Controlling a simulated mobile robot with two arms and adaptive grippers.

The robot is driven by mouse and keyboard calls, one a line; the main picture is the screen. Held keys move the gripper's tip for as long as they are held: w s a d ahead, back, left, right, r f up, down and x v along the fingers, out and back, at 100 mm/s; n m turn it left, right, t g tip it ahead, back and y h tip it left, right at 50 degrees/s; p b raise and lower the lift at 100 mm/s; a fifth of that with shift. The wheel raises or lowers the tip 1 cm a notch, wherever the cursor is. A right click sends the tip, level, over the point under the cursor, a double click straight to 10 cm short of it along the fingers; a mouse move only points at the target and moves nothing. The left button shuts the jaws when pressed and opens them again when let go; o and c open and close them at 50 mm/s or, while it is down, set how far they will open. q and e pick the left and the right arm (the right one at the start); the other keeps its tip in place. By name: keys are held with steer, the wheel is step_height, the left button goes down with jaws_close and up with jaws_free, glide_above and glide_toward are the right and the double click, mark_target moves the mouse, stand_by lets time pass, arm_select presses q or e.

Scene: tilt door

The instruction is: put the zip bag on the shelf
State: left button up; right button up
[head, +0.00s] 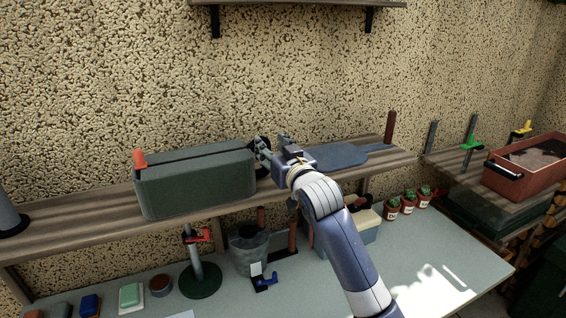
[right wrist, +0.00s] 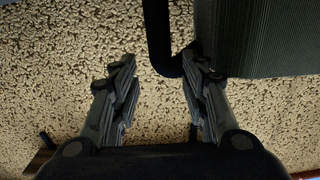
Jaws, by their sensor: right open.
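The zip bag appears to be the dark green, box-shaped bag (head: 195,185) with a dark seam along its top. It stands upright on the wooden shelf (head: 80,214), left of centre. My right gripper (head: 262,150) is open at the bag's right end, by a black loop there. In the right wrist view, the ribbed green side of the bag (right wrist: 262,38) fills the top right. The black loop (right wrist: 158,40) comes down beside the right finger of the gripper (right wrist: 157,72); I cannot tell whether they touch. My left gripper is not in view.
A flat blue piece (head: 337,155) lies on the shelf to the right. An orange-topped item (head: 139,159) is at the bag's left end. Below, the table (head: 425,260) holds a grey bucket (head: 247,256), a clamp stand and several small pots. A brown planter (head: 530,170) stands far right.

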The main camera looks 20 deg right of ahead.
steer(key=s+b, duration=0.1)
steer(key=s, duration=0.6)
steer(key=shift+s+d+b, duration=0.15)
steer(key=shift+s+b, duration=0.15)
steer(key=shift+b, duration=0.05)
